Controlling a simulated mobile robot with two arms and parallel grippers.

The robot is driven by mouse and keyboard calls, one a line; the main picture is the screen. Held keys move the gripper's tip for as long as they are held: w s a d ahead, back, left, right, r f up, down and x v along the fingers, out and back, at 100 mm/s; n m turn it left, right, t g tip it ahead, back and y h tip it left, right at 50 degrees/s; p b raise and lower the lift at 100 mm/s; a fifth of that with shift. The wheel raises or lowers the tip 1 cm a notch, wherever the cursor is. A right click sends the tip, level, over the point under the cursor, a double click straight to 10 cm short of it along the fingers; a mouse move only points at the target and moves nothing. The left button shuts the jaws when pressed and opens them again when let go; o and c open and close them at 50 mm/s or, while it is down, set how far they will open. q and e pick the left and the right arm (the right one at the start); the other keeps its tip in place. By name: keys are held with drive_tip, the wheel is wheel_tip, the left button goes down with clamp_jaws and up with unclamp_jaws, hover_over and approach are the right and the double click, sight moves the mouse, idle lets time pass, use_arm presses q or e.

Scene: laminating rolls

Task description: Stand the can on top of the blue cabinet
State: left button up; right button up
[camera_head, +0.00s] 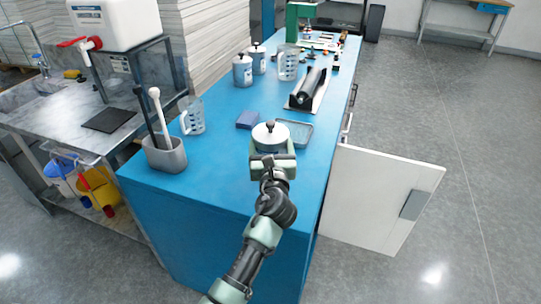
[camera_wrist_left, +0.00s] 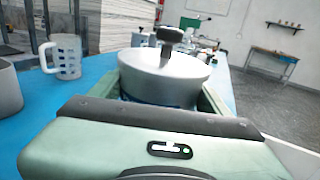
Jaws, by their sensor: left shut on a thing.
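The can (camera_head: 270,132) has a wide silver lid with a dark knob and is upright. My left gripper (camera_head: 272,155) is shut on it, over the near end of the blue cabinet's top (camera_head: 222,172). In the left wrist view the can (camera_wrist_left: 165,78) sits between the fingers, its lid above them and its lower body mostly hidden. I cannot tell whether its base touches the cabinet top. My right gripper is not in view.
Close behind the can are a shallow grey tray (camera_head: 305,133) and a dark blue block (camera_head: 247,120). A grey holder with tools (camera_head: 165,156), measuring jugs (camera_head: 193,118) and two lidded cans (camera_head: 242,72) stand on the cabinet. A white door (camera_head: 380,195) hangs open at right.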

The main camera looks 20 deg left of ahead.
use_arm(q)
drive_tip(key=shift+f+b, duration=0.5)
drive_tip(key=shift+f, duration=1.35)
drive_tip(key=shift+f, duration=0.15)
drive_tip(key=o, duration=2.1)
drive_tip(key=shift+f, duration=0.1)
drive_tip(key=shift+r, duration=0.25)
drive_tip(key=v, duration=1.2)
drive_tip(key=shift+f, duration=0.1)
